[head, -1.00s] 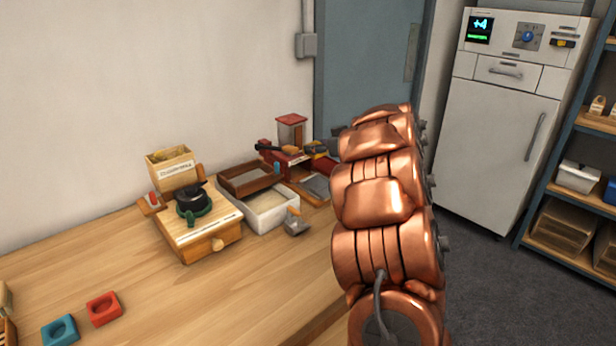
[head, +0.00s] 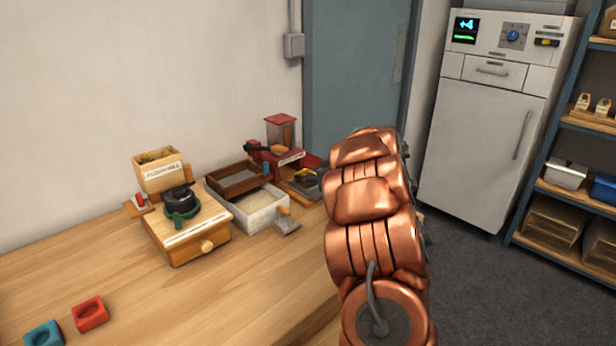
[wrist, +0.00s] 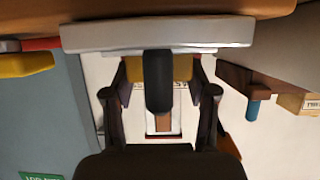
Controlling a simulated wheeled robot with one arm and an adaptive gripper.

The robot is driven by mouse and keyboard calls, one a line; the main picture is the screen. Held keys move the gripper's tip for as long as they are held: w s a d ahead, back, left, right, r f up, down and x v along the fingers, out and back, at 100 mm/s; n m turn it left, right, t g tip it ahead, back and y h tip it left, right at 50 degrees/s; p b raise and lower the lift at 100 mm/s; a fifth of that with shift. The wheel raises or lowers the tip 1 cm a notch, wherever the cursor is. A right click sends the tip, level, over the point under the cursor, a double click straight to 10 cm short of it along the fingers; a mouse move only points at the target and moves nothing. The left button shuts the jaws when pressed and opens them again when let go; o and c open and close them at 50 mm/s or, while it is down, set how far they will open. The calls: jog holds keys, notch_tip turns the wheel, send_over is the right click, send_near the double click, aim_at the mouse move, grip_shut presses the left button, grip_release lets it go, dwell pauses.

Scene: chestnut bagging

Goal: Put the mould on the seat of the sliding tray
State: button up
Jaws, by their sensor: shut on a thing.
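In the wrist view the mould (wrist: 200,36) shows as a wide light-grey slab just past my fingertips, with a black upright handle (wrist: 158,85). My gripper (wrist: 158,68) is shut on this handle, a yellow pad on each side. In the head view my gripper (head: 308,177) shows small at the left of my copper arm, in front of the red machine (head: 314,160). A grey flat piece lies below it there; I cannot tell mould from sliding tray. The seat is hidden, and contact under the slab cannot be told.
A white bin (head: 262,211) and a brown tray (head: 233,180) stand left of the machine. Further left are a wooden press (head: 190,240) and a labelled box (head: 158,171). Red (head: 90,313) and blue (head: 44,335) blocks lie at the front left.

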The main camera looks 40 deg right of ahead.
jog(key=o, duration=1.3)
jog(key=shift+f, duration=0.15)
